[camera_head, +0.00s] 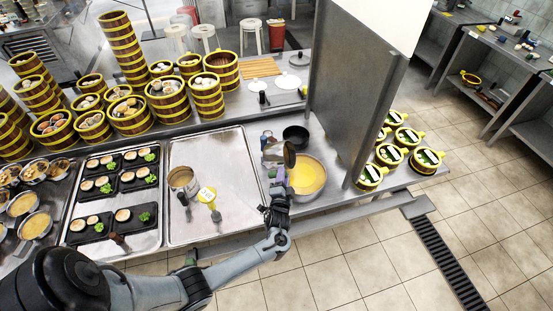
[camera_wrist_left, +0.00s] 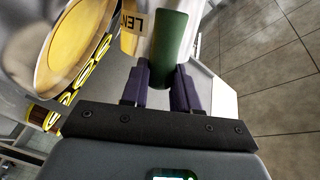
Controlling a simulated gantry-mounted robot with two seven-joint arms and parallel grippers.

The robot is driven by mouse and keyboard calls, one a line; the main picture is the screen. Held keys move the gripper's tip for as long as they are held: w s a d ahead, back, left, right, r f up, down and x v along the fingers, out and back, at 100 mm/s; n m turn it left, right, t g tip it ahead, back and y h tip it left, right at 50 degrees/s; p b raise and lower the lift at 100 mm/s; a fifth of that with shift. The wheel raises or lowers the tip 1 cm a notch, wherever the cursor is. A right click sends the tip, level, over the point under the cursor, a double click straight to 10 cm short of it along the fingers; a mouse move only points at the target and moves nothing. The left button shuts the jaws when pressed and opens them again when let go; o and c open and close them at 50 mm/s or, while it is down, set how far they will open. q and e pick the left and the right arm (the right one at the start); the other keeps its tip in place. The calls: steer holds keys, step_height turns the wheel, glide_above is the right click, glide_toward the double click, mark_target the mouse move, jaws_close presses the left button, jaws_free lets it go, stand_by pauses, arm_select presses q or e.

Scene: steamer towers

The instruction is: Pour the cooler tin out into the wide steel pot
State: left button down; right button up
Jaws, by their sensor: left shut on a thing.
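My left gripper (camera_head: 278,182) is shut on the dark green handle (camera_wrist_left: 168,48) of a metal tin (camera_head: 273,153). The tin is tipped on its side at the left rim of the wide steel pot (camera_head: 322,188), with its mouth toward the right. The pot holds yellow contents (camera_head: 306,176). In the left wrist view the green handle lies between my purple fingers, and a yellow label with partly readable letters shows on the tin (camera_wrist_left: 133,35). No falling stream can be made out. My right gripper is in neither view.
A dark pot (camera_head: 295,134) stands behind the wide pot. A tall metal partition (camera_head: 350,90) rises to the right. Bamboo steamers (camera_head: 168,102) crowd the back left.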

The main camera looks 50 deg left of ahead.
arm_select(q)
steer(key=shift+w+d+f+m, duration=0.2)
steer(key=shift+m, duration=0.3)
stand_by(0.8)
steer(key=shift+b, duration=0.3)
steer(key=shift+w+d+f+m+t+y+b, duration=0.2)
steer(key=shift+d+f+m+t+y+b, duration=0.15)
steer(key=shift+f+m+b, duration=0.45)
steer(key=shift+r, duration=0.25)
steer(key=shift+f, duration=0.1)
